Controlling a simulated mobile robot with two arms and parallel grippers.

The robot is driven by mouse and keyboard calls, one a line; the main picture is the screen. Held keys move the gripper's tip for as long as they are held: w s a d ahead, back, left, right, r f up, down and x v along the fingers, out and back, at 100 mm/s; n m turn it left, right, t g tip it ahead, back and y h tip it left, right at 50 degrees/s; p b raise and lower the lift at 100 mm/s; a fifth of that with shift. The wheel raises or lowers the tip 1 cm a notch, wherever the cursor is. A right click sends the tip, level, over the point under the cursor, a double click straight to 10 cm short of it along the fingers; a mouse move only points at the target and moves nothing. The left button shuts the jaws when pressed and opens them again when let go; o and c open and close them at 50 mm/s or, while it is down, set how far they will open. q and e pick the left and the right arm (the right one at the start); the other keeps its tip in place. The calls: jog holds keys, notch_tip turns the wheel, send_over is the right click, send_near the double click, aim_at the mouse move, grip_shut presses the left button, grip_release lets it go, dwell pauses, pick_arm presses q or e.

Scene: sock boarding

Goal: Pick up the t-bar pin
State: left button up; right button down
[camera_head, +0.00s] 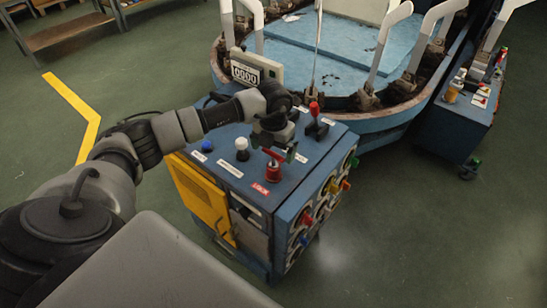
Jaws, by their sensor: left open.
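A red pin with a bar-like top (273,169), which looks like the t-bar pin, stands upright on top of the blue control box (225,168), near its front edge. A red label lies just in front of it. My left gripper (274,150) is open and hangs just above and beside the red pin's top. The picture is too small to tell whether the fingers touch it. The gripper partly hides the panel behind. My right gripper is out of view.
A white knob (242,149), a blue button (207,145) and a red-topped lever (314,110) stand on the same panel. A counter display (256,68) rises at its back. Behind is the blue round machine (345,55) with white upright forms.

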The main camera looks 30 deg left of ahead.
aim_at(274, 159)
pick_arm(q)
notch_tip(274, 159, down, 4)
jog(key=shift+f, duration=0.2)
jog(key=shift+c, duration=0.5)
jog(key=c, duration=0.6)
jog(key=shift+r, duration=0.1)
jog(key=shift+r+p, duration=0.1)
jog(key=shift+p, duration=0.25)
notch_tip(274, 159, up, 4)
jog(key=p, duration=0.3)
jog(key=s+d+r+p, duration=0.7)
jog(key=d+p, duration=0.2)
jog(key=shift+s+r+p, duration=0.2)
jog(key=shift+r+p, duration=1.95)
jog(key=shift+r, duration=1.25)
